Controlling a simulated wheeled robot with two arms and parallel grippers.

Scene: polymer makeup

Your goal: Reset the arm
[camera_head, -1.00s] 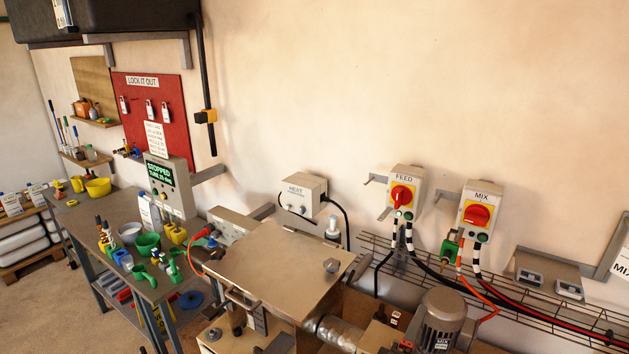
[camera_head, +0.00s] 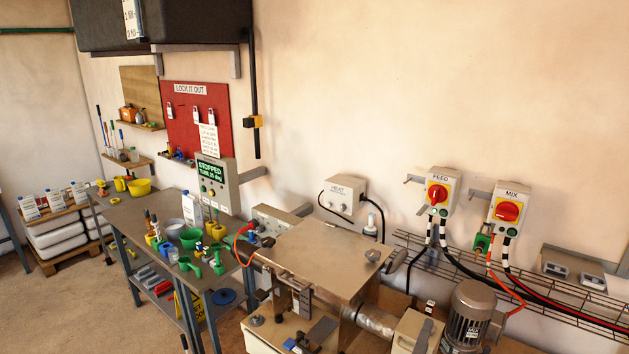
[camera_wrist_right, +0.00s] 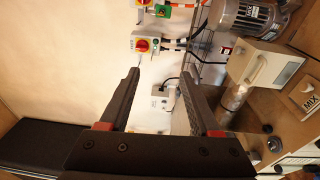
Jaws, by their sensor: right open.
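My right gripper (camera_wrist_right: 158,78) shows in the right wrist view. Its two dark fingers are spread apart, with nothing between them. Beyond the fingers are the pale wall and the HEAT box (camera_wrist_right: 162,98), well clear of the fingertips. I cannot make out either gripper in the head view. My left gripper is in neither current view.
A metal-topped machine (camera_head: 315,255) with a grey motor (camera_head: 470,315) stands in front. FEED (camera_head: 437,190) and MIX (camera_head: 510,211) switch boxes are on the wall above a wire tray (camera_head: 570,312). A cluttered bench (camera_head: 140,215) is at the left. Open floor (camera_head: 60,310) lies at lower left.

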